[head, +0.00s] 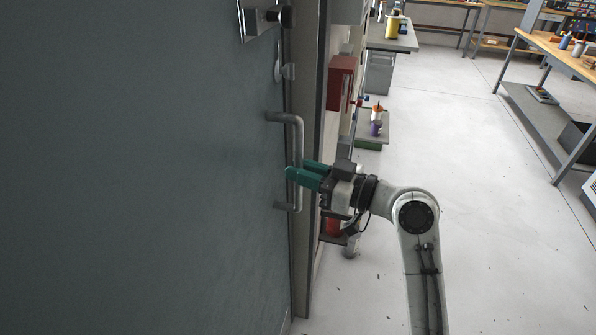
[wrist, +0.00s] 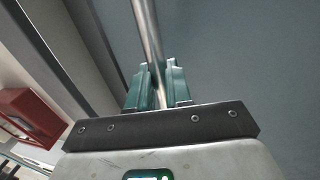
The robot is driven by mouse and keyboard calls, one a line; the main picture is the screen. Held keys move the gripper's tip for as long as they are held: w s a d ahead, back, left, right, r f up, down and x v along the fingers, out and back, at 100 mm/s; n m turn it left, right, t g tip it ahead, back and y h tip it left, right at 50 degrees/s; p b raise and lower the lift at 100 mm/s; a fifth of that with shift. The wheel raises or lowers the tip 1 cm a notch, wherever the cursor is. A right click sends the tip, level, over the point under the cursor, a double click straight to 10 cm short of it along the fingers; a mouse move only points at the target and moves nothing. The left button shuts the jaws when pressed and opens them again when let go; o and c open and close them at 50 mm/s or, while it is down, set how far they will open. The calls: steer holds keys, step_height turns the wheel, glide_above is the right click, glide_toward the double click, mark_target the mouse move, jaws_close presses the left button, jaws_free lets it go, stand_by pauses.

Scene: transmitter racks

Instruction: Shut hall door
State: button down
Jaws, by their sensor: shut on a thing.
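The hall door (head: 150,190) is a large dark grey panel filling the left of the head view; it also fills the right of the wrist view (wrist: 245,60). A metal pull handle (head: 299,135) stands upright near its right edge. My gripper (head: 291,175) reaches in from the right, its green fingers shut around the handle's bar. In the wrist view the bar (wrist: 147,35) runs between the two green fingers (wrist: 158,88). The door's edge lies close beside the frame (head: 312,150); I cannot tell whether it is latched.
A lock fitting (head: 262,18) sits above the handle. A red box (head: 341,83) is on the wall beyond the frame. Workbenches (head: 560,55) stand at the right and a bench (head: 392,38) at the back. The pale floor (head: 460,130) between them is clear.

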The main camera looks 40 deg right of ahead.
steer(key=shift+s+d, duration=0.15)
steer(key=shift+d, duration=0.05)
steer(key=c, duration=1.3)
jaws_free()
steer(key=shift+s, duration=0.1)
steer(key=shift+o, duration=0.9)
steer(key=b+v, duration=0.1)
steer(key=v, duration=0.9)
steer(key=shift+s+b, duration=0.3)
steer(key=shift+b, duration=0.1)
